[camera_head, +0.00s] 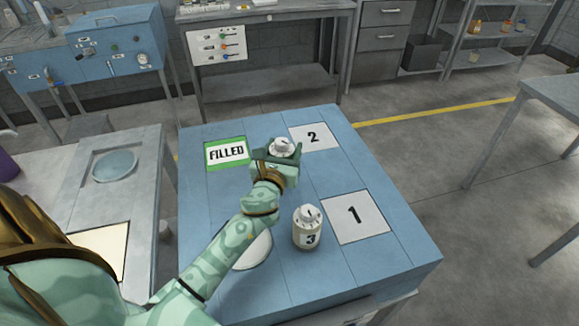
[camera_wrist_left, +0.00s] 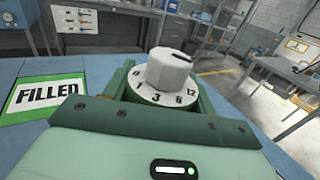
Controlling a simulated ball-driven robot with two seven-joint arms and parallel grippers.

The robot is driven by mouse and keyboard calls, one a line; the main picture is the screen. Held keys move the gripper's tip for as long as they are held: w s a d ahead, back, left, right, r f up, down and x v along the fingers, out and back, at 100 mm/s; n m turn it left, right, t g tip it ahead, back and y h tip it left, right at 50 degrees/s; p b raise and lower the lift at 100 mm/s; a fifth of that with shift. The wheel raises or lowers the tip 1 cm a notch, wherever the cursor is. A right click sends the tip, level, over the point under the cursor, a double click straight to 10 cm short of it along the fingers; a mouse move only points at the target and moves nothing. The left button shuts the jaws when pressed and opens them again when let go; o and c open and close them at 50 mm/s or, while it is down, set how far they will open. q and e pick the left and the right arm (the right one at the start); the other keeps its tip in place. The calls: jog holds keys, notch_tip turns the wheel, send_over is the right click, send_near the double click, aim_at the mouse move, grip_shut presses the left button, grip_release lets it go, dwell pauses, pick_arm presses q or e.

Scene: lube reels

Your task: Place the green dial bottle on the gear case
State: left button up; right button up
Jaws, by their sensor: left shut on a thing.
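My left gripper (camera_head: 276,158) is shut on a bottle with a white dial top (camera_head: 282,146), above the blue surface between the FILLED sign (camera_head: 227,152) and the plate marked 2 (camera_head: 314,137). The wrist view shows the white knob and numbered dial (camera_wrist_left: 168,78) upright between the jaws. A second dial bottle, pale and marked 3 (camera_head: 307,232), stands nearer me. I cannot tell which thing is the gear case. My right gripper is not in view.
The plate marked 1 (camera_head: 355,216) is bare. A white round thing (camera_head: 252,252) lies partly under my left arm. A grey stand with a bluish round dish (camera_head: 115,165) is at left. Blue cabinets (camera_head: 115,45) and a grey bench (camera_head: 268,12) stand behind, beyond open floor.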

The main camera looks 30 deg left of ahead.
pick_arm(q)
jog(key=shift+w+f, duration=0.4)
jog(key=shift+f, duration=0.15)
jog(key=f+b, duration=0.3)
jog(key=f, duration=0.1)
jog(key=shift+w+d, duration=0.1)
jog(key=shift+w, duration=0.15)
jog(key=shift+r, duration=0.25)
jog(key=shift+f, duration=0.15)
jog(key=o, duration=1.2)
jog(key=shift+c, duration=0.2)
